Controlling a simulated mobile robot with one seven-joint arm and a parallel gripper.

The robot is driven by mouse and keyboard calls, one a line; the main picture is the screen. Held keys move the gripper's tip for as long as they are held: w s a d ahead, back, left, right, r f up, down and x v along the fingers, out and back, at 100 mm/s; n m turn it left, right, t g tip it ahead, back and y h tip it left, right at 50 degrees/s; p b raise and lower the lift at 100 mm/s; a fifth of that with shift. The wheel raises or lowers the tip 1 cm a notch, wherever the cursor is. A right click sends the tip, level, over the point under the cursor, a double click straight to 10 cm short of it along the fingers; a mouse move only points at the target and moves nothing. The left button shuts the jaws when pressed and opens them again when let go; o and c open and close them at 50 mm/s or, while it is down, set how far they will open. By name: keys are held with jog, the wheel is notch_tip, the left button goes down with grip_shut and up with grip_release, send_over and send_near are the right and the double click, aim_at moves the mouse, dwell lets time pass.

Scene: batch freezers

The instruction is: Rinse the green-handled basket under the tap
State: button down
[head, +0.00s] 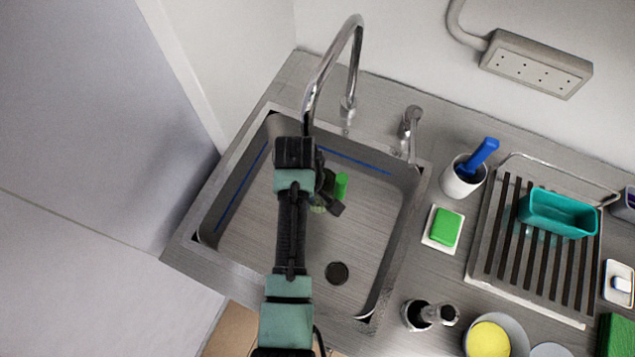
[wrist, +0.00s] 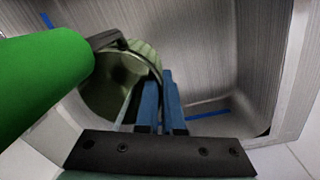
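The green-handled basket is down in the sink (head: 240,215). In the head view its green handle (head: 341,186) shows just right of my gripper (head: 328,200), and my arm hides most of the rest. In the wrist view the green handle (wrist: 40,80) fills the left side, close to the camera. The basket's round metal body (wrist: 125,75) lies beyond it. My gripper's blue fingers (wrist: 160,105) are close together at the basket's rim and look shut on it. The tap (head: 325,75) arches over the sink, its spout end near my wrist. I cannot tell whether water runs.
A tap lever (head: 410,120) stands at the sink's back right. Right of the sink are a white cup (head: 456,181) with a blue-handled brush, a green sponge (head: 446,228) and a slatted rack (head: 500,245) with a teal tub (head: 556,214). The sink's front has a dark drain (head: 337,272).

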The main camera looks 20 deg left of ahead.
jog(key=shift+w+d, duration=0.15)
jog(key=shift+d, duration=0.4)
jog(key=shift+a, duration=0.15)
jog(key=shift+a+p, duration=0.4)
jog(key=shift+a, duration=0.05)
jog(key=shift+d, duration=0.2)
jog(key=shift+d, duration=0.4)
jog(key=s+d+p, duration=0.2)
jog(key=s+p, duration=0.4)
jog(key=s, duration=0.1)
jog(key=shift+s, duration=0.4)
